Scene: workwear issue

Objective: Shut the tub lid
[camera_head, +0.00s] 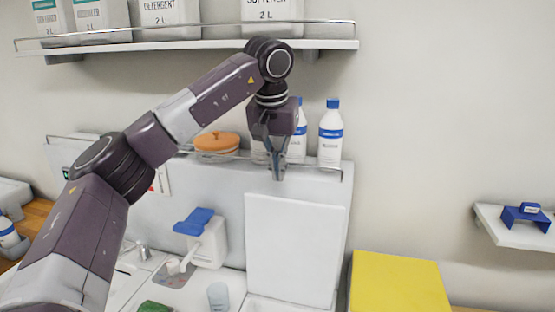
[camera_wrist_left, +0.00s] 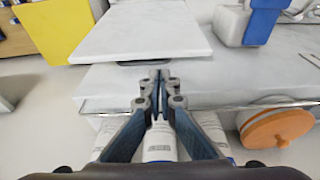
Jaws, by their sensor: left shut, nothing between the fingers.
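The tub lid (camera_head: 294,248) is a flat white panel standing raised against the white back panel. It also shows in the left wrist view (camera_wrist_left: 145,30). The tub rim (camera_head: 262,305) shows at the lid's foot, cut off by the bottom edge; the inside of the tub is out of view. My left gripper (camera_head: 278,176) is shut and empty, pointing down just above the lid's top edge. In the left wrist view its fingertips (camera_wrist_left: 161,76) appear close to that edge; I cannot tell whether they touch. My right gripper is not in view.
White bottles (camera_head: 330,133) and an orange-lidded pot (camera_head: 217,143) stand on the railed ledge around my left gripper. A shelf (camera_head: 190,44) with containers is above. A blue-topped dispenser (camera_head: 208,240) and a cup (camera_head: 218,296) are left of the lid, a yellow box (camera_head: 398,283) right.

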